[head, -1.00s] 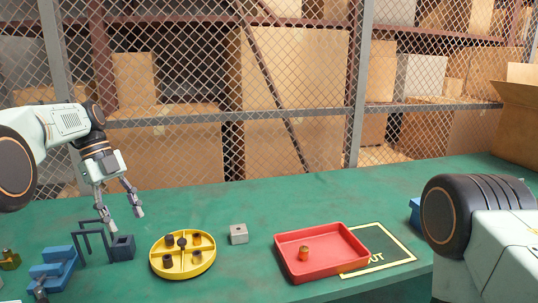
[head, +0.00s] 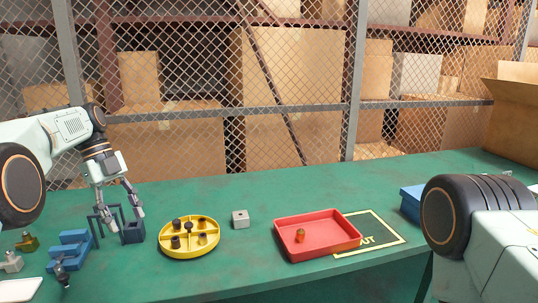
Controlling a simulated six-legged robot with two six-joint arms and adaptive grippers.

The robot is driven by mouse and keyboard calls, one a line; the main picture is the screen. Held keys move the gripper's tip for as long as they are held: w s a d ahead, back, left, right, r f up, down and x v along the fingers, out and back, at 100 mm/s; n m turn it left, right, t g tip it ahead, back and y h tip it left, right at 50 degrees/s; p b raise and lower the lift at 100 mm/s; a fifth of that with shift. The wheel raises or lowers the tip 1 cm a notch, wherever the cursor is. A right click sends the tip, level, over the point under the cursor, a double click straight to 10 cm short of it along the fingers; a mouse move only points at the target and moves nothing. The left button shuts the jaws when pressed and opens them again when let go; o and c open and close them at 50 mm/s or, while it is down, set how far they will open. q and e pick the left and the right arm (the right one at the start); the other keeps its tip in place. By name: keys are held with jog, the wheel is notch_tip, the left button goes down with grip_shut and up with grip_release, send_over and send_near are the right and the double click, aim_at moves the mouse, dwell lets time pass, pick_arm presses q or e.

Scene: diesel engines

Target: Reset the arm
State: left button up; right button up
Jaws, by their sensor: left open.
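My left gripper (head: 124,214) is open and empty. It points down at the left side of the table, over or beside a dark blue square holder with a frame (head: 132,232); I cannot tell whether it touches it. My right arm shows only in part at the lower right, and its gripper is out of view.
A yellow round tray (head: 189,252) holds several dark parts. A grey block (head: 240,219) stands beside it. Blue stepped blocks (head: 72,246) lie left.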

pick_arm(q)
jog(key=s+d+f+n+y+b, duration=0.1)
jog(key=s+d+f+n, duration=0.15)
jog(key=f, duration=0.75)
jog(key=s+d+f+n+b, duration=0.15)
jog(key=f+n, duration=0.25)
jog(key=f, duration=0.5)
jog(key=s+d+f+n+y+b, duration=0.1)
jog(key=s+f+n, duration=0.25)
jog(key=f, duration=0.65)
jog(key=s+d+f+n+t+y+b, duration=0.1)
jog(key=s+d+f+n+y+b, duration=0.2)
jog(key=s+f+n, duration=0.95)
jog(key=s+d+n+t+h+b, duration=0.1)
jog(key=s+d+n+b, duration=0.1)
jog(key=s, duration=2.1)
jog(key=shift+d+b, duration=0.15)
jog(key=shift+b, duration=0.5)
pick_arm(e)
notch_tip(320, 180, down, 10)
jog(key=shift+s+d, duration=0.15)
